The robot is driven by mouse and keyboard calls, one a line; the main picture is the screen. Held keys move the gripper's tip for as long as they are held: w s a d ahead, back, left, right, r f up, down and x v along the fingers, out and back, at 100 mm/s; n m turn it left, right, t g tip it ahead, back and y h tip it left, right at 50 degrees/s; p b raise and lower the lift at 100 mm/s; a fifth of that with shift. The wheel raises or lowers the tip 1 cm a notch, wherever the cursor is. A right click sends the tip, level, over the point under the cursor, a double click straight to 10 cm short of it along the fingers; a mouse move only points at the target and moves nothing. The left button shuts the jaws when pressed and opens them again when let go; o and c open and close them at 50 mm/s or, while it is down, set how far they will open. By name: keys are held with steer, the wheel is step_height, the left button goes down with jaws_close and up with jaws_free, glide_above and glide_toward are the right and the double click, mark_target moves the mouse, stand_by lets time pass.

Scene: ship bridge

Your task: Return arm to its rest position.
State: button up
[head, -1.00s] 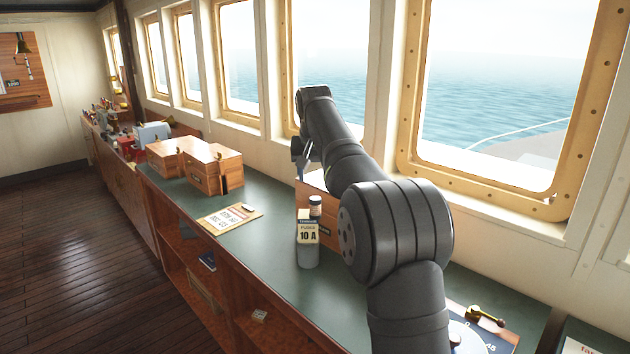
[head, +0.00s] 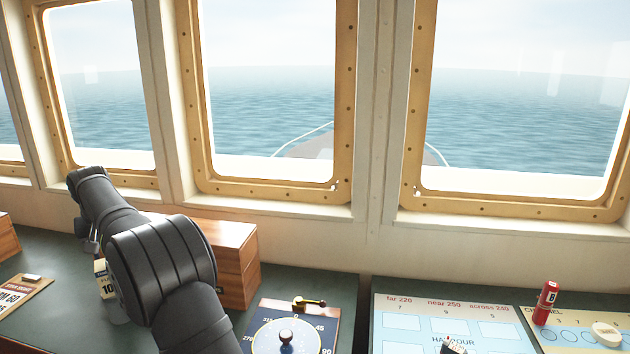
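My dark grey arm (head: 160,262) rises from the bottom of the head view and reaches up and to the left over the green counter. My gripper (head: 92,246) is small at the far end of the arm, and the arm partly hides it. I cannot tell whether its fingers are open or shut.
A wooden box (head: 232,262) stands behind the arm. A fuse pack (head: 101,278) is partly hidden by the arm. A clipboard (head: 22,293) lies at left. A blue compass board (head: 262,318), a chart board (head: 395,308) and a red marker (head: 546,302) are to the right. Windows line the back.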

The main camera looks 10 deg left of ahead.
steer(key=shift+w+a+f, duration=0.15)
steer(key=shift+w+f, duration=0.05)
steer(key=shift+f, duration=0.2)
steer(key=shift+r, duration=1.55)
